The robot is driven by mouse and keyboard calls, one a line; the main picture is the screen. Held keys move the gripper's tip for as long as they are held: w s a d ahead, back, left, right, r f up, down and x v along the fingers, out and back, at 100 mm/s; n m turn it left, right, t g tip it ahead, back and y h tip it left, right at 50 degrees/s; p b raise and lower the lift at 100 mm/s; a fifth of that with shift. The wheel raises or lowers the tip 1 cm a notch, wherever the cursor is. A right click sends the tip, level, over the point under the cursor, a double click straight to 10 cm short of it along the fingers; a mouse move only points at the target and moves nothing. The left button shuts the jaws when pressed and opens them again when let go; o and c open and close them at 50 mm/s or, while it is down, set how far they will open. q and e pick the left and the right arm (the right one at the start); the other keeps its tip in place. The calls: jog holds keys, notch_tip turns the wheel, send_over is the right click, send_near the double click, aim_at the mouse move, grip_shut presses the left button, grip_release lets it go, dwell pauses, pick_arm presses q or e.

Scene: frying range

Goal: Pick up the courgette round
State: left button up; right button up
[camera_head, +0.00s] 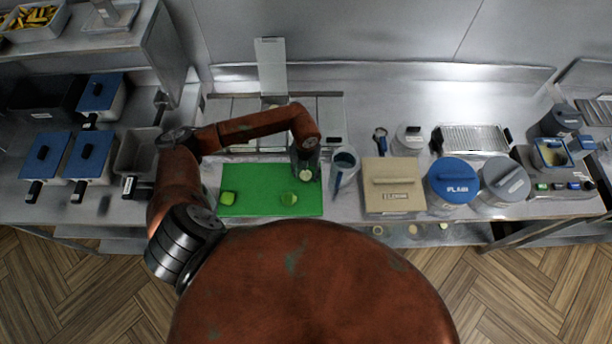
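A green board (258,177) lies on the steel counter. One green courgette piece (228,198) sits at its left, and a rounder courgette piece (289,198) sits right of its middle. My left gripper (306,172) points down over the board's upper right corner. A pale green round (307,175) shows at its fingertips. I cannot tell whether the fingers grip this round or are only around it, as the fingers are dark and small. My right gripper is not in view.
A grey container with a blue-handled tool (343,162) stands just right of the gripper. Beyond it are a beige lidded box (393,194), a blue-lidded tub (453,183) and a grey-lidded tub (505,181). Blue-lidded pans (91,156) stand at the left. A raised shelf is at upper left.

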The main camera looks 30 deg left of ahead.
pick_arm(q)
jog(key=c, duration=0.5)
jog(key=shift+r, duration=0.1)
